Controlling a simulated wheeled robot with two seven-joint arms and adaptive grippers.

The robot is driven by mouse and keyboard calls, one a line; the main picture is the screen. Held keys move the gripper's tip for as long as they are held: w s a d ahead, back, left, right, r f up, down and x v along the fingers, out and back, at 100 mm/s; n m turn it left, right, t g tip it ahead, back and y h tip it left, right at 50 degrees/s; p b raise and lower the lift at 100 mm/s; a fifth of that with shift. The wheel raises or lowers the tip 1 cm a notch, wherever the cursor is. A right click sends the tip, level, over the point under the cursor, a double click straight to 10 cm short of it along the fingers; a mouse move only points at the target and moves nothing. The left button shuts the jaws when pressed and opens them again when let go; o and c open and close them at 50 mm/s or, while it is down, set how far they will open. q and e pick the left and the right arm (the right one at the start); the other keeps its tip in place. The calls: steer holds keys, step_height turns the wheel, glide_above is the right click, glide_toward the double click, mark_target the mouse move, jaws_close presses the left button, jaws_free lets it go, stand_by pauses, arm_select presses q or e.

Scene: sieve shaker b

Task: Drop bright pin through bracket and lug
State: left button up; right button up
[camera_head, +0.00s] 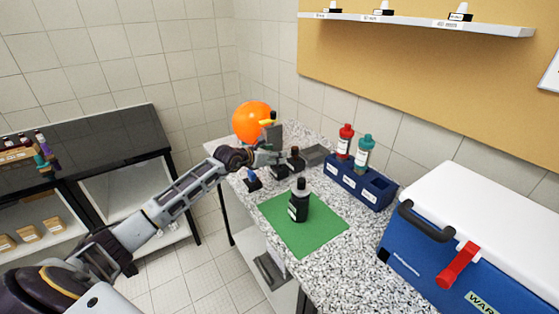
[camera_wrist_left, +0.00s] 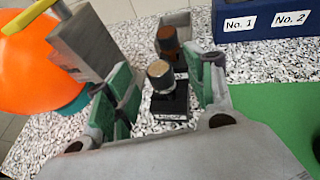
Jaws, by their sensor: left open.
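A pin with a bright metal head (camera_wrist_left: 160,76) stands upright in a small black labelled block (camera_wrist_left: 168,105). A pin with a dark brown head (camera_wrist_left: 168,42) stands in another block behind it. My left gripper (camera_wrist_left: 162,90) is open, its green-padded fingers on either side of the bright pin's head, with gaps visible. In the head view the left gripper (camera_head: 268,158) is at the far end of the counter. A grey upright post (camera_wrist_left: 84,42), perhaps the bracket, stands left of the fingers beside a yellow rod (camera_wrist_left: 24,16). I cannot make out the lug.
An orange ball (camera_head: 252,121) is close behind my left gripper. A small blue-topped item (camera_head: 252,179) stands nearby. A black bottle (camera_head: 299,203) stands on a green mat (camera_head: 318,232). A blue rack (camera_head: 372,193) with bottles and a blue-white cooler (camera_head: 485,225) are to the right.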

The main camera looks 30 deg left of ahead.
arm_select(q)
steer(key=shift+x, duration=1.9)
steer(key=shift+a, duration=0.1)
steer(key=c, duration=1.2)
